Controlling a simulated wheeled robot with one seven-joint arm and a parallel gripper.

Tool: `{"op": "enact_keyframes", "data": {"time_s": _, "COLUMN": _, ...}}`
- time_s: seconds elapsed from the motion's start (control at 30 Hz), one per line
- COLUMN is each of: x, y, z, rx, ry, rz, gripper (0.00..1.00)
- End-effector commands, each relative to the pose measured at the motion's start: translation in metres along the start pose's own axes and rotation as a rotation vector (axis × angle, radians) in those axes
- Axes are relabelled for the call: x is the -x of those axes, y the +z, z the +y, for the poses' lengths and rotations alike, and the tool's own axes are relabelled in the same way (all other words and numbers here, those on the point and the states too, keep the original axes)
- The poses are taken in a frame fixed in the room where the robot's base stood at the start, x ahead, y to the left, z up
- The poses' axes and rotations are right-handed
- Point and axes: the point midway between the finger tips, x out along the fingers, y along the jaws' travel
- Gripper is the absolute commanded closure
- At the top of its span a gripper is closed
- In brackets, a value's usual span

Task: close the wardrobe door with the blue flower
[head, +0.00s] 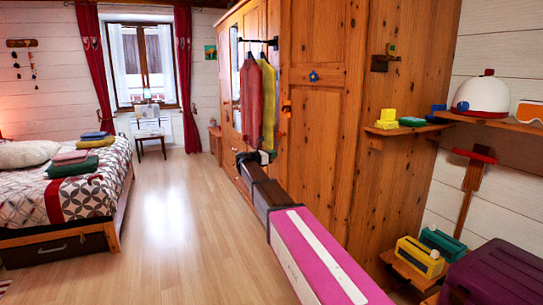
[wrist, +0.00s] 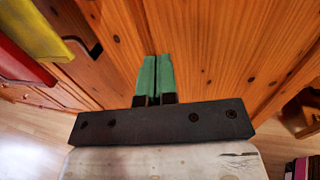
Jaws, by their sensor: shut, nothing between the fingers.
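The blue flower (head: 313,76) is fixed high on a pine wardrobe door (head: 316,130) right of the hanging clothes in the head view. I cannot tell how far this door stands open. My arm reaches forward low along the wardrobe front, and its far end is near the foot of the clothes. In the wrist view my gripper (wrist: 156,60) has its green fingers together, empty, pointing at pine boards (wrist: 210,45). Whether the tips touch the wood cannot be told. The flower does not show in the wrist view.
A red garment (head: 250,95) and a yellow one (head: 268,105) hang from a rail before the wardrobe. Shelves (head: 490,121) and a purple case (head: 500,272) are at right. The bed (head: 110,205) is at left, with clear floor (head: 180,225) between.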

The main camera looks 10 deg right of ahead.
Motion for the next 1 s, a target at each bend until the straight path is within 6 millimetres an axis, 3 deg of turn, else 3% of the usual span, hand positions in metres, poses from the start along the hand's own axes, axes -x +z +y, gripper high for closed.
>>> {"op": "enact_keyframes", "data": {"time_s": 0.3, "x": -0.062, "y": 0.0, "z": 0.002, "rx": 0.001, "ry": 0.0, "rz": -0.001, "gripper": 1.0}}
{"op": "enact_keyframes", "data": {"time_s": 0.5, "x": -0.09, "y": 0.001, "z": 0.002, "rx": 0.001, "ry": 0.001, "rz": -0.001, "gripper": 1.0}}
{"op": "enact_keyframes", "data": {"time_s": 0.7, "x": -0.103, "y": 0.001, "z": 0.001, "rx": 0.001, "ry": 0.002, "rz": -0.001, "gripper": 1.0}}
{"op": "enact_keyframes", "data": {"time_s": 1.0, "x": -0.105, "y": 0.001, "z": 0.001, "rx": 0.001, "ry": 0.002, "rz": -0.001, "gripper": 1.0}}
